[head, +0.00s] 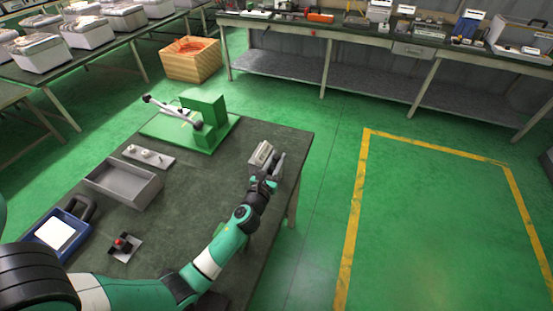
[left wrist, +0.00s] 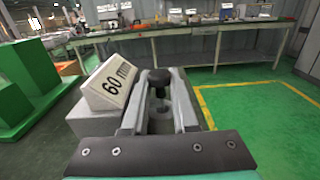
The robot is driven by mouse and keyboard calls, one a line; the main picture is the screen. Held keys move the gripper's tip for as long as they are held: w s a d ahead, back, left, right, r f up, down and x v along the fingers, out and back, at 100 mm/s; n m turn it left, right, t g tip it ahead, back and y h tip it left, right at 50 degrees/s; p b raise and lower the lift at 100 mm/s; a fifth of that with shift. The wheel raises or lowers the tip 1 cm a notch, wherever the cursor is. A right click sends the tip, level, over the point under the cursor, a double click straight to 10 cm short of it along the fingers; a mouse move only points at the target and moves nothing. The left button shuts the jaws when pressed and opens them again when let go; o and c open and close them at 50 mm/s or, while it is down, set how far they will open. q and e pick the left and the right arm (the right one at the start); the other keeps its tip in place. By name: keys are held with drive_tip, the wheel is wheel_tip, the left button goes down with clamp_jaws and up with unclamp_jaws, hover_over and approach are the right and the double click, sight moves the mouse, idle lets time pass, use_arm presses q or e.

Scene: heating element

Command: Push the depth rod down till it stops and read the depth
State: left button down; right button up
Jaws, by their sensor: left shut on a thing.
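The depth gauge (head: 261,155) is a small grey block near the right edge of the dark green table. In the left wrist view its slanted plate (left wrist: 112,82) reads "60 mm". The depth rod has a dark round knob (left wrist: 158,76), seen between my left fingers just right of the plate. My left gripper (head: 274,169) reaches to the gauge and is shut on the rod; its fingers also show in the left wrist view (left wrist: 160,98). The fingers partly hide the rod's lower part, so its contact with the base cannot be told. My right gripper is not in view.
A green press with a lever (head: 205,110) stands at the table's back. A grey open tray (head: 124,183), a small plate with pegs (head: 148,156), a red-knobbed box (head: 122,244) and a blue-framed device (head: 57,233) lie left. The table's middle is clear.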

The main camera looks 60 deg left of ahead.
use_arm(q)
drive_tip(key=shift+f, duration=0.2)
drive_tip(key=c, duration=1)
unclamp_jaws()
drive_tip(key=o, duration=0.3)
drive_tip(key=shift+d, duration=0.1)
drive_tip(key=shift+r, duration=0.1)
drive_tip(key=shift+r, duration=0.1)
